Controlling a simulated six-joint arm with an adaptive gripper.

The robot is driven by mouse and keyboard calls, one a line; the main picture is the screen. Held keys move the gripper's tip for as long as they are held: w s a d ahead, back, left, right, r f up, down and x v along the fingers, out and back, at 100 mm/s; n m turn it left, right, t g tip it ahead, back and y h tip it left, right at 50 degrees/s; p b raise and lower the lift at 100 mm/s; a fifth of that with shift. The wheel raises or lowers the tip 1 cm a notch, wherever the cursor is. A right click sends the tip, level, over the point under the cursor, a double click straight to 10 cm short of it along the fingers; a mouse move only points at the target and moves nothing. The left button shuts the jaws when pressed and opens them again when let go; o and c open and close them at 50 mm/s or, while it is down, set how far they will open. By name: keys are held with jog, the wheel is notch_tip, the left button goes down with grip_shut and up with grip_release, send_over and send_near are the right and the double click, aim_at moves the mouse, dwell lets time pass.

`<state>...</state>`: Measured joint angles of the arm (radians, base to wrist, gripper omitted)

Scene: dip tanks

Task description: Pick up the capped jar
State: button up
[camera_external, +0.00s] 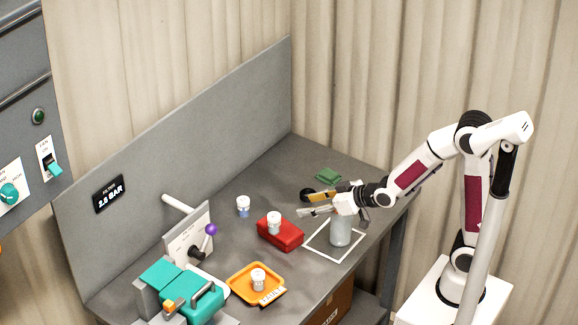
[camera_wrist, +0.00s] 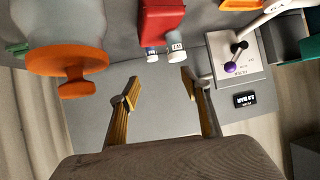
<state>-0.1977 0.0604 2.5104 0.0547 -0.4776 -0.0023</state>
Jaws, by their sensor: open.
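Three small white-capped jars are in the external view; I cannot tell which one the task means. One jar with a bluish body (camera_external: 243,205) stands on the table. The wrist view shows two white labelled caps, one smaller (camera_wrist: 151,54) and one larger (camera_wrist: 176,50), beyond the fingertips. My gripper (camera_external: 310,204) is open and empty, apart from the jars, above the right part of the table; its spread fingers also show in the wrist view (camera_wrist: 160,80).
An orange flanged piece (camera_wrist: 65,62) is at left in the wrist view. A green block (camera_external: 328,176) lies at the back. A purple-knobbed lever (camera_external: 211,230) and teal machine (camera_external: 185,290) are at left.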

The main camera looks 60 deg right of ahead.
aim_at(279, 217)
jog(key=w+a+f+n+t+y, duration=0.1)
jog(key=w+a+f, duration=0.1)
jog(key=a+f, duration=0.2)
jog(key=shift+w+f, duration=0.2)
jog(key=shift+f, duration=0.2)
jog(key=shift+w, duration=0.15)
jog(key=shift+x, duration=1)
jog(key=shift+w, duration=0.15)
jog(key=shift+w, duration=0.1)
jog(key=shift+r+x, duration=0.15)
jog(key=shift+x, duration=0.7)
jog(key=shift+r+x, duration=0.2)
jog(key=shift+x, duration=1.6)
jog(key=shift+a+r, duration=0.1)
